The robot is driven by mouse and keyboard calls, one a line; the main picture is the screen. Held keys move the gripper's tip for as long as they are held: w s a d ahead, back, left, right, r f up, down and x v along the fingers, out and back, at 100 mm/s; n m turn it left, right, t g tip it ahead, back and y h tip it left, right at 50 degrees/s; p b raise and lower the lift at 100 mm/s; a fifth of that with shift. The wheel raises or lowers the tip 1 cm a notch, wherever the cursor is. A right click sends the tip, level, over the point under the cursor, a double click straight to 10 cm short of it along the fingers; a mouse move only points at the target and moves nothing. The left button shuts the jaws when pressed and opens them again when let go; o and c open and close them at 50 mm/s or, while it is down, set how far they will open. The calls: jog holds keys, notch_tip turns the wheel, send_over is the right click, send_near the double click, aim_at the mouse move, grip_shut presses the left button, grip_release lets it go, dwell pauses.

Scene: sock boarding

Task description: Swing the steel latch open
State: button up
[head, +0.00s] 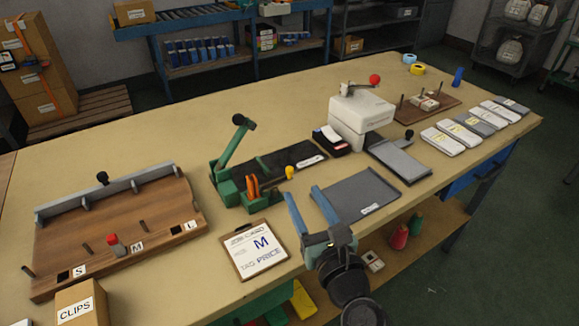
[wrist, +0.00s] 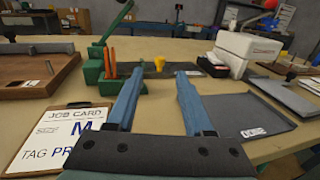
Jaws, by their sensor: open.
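A wooden board fixture (head: 120,225) with S, M and L labels lies at the left of the table. A grey metal bar (head: 75,202) with a black knob (head: 102,178) runs along its back edge. This bar may be the steel latch, but I cannot tell for sure. In the wrist view, only part of the board fixture (wrist: 40,65) shows at the left edge. My gripper (head: 303,192) is open and empty, with its blue fingers above the table's front edge. It is well to the right of the board; the fingers also show in the wrist view (wrist: 160,74).
A job card (head: 258,249) marked M lies left of my gripper. A green lever press (head: 233,165) stands behind it. A grey tray (head: 350,195) is at the right, with a white crank machine (head: 360,115) behind. A CLIPS box (head: 82,305) stands at front left.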

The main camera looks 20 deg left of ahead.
aim_at(291, 171)
jog(key=b+x, duration=0.1)
jog(key=x, duration=0.8)
jog(key=shift+w+a+b, duration=0.15)
jog(key=shift+b, duration=0.2)
jog(key=shift+c, duration=0.2)
grip_shut()
